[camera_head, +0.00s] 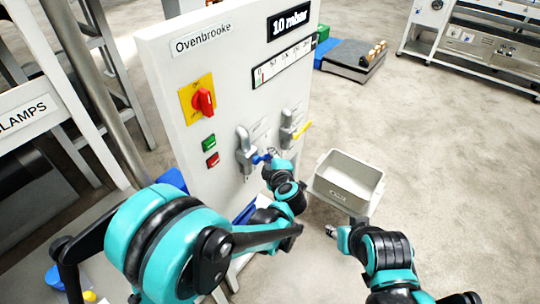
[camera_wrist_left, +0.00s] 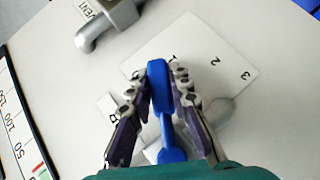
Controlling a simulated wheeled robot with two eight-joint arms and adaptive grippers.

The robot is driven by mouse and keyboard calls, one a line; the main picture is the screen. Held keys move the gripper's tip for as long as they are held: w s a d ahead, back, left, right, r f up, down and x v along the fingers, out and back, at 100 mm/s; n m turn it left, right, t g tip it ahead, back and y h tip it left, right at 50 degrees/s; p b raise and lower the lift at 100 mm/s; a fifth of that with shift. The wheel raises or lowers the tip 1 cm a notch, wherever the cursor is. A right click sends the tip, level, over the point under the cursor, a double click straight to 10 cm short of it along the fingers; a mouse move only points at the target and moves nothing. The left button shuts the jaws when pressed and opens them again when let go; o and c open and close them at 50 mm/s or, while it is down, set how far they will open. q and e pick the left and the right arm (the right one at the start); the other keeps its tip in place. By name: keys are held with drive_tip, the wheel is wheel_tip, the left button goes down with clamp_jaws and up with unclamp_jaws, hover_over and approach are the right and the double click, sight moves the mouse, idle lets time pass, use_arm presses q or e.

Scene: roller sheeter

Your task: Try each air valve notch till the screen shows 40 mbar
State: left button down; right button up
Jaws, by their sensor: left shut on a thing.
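The white panel labelled Ovenbrooke (camera_head: 225,105) carries a dark screen (camera_head: 289,21) that reads 10 mbar. A grey valve with a blue lever (camera_head: 262,158) is on the panel. My left gripper (camera_head: 272,156) is shut on that blue lever, which also shows between the fingers in the left wrist view (camera_wrist_left: 160,72). A second valve with a yellow lever (camera_head: 303,128) is to the right. My right gripper (camera_head: 332,231) is low and apart from the panel; its fingers are too small to read.
A red rotary switch (camera_head: 204,101), a green button (camera_head: 208,140) and a red button (camera_head: 212,160) are left of the valves. A gauge strip (camera_head: 284,62) is under the screen. A grey bin (camera_head: 347,180) stands right of the panel, with open floor beyond.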

use_arm(q)
drive_tip(key=c, duration=1.4)
unclamp_jaws()
drive_tip(key=shift+o, duration=0.2)
drive_tip(key=v, duration=1.2)
